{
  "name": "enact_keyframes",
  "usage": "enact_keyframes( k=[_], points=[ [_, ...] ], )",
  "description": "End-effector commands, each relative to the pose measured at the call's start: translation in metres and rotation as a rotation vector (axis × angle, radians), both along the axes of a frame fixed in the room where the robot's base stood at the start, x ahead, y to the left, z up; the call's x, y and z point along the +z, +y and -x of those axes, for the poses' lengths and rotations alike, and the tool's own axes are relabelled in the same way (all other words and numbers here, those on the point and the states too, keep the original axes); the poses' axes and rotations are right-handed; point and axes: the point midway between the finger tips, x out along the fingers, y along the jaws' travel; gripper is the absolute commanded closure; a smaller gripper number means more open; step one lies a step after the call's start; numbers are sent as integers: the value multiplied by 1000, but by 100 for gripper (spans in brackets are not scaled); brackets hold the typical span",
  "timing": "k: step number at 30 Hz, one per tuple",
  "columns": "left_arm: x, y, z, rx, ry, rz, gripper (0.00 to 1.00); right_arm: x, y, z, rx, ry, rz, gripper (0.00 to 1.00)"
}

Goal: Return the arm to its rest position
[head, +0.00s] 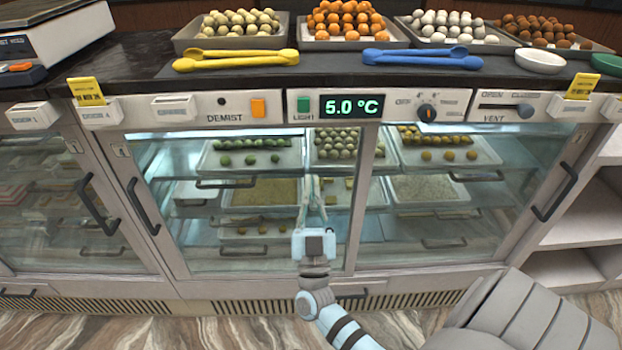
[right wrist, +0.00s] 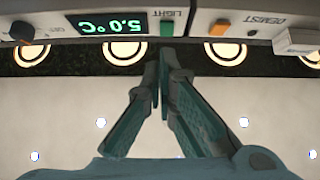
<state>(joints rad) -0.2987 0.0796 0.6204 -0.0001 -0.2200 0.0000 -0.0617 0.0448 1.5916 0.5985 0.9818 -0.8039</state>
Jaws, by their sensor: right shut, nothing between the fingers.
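My right arm comes up from the bottom of the head view. Its gripper (head: 313,190) points up and away in front of the glass doors of the counter, below the control panel. The gripper is shut and empty. In the right wrist view the two teal fingers (right wrist: 161,62) meet at their tips, with nothing between them. The tips appear just by the green light switch (right wrist: 167,22), seen upside down there. My left gripper is in neither view.
The control panel (head: 460,106) has a 5.0 °C display (head: 351,107), an orange demist switch (head: 259,107) and a vent slider (head: 505,110). Glass door handles (head: 144,207) stick out. Trays of sweets (head: 240,27), tongs (head: 423,58) and a scale (head: 50,32) are on top. Open shelves (head: 580,230) stand right.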

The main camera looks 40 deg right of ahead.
Motion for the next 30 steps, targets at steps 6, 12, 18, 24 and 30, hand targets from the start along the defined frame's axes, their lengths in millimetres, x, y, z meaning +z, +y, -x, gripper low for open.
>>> enact_keyframes(
  k=[6,12,18,24,30],
  points=[
    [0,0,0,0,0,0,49,1,-1,0,-1,0,0,100],
    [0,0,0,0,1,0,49,1,-1,0,-1,0,0,100],
    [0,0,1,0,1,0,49,-37,19,-35,205,138,-71,100],
    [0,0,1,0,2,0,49,-233,61,-55,465,742,-236,100],
    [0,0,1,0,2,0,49,-429,73,60,484,1370,-460,100]
  ],
)
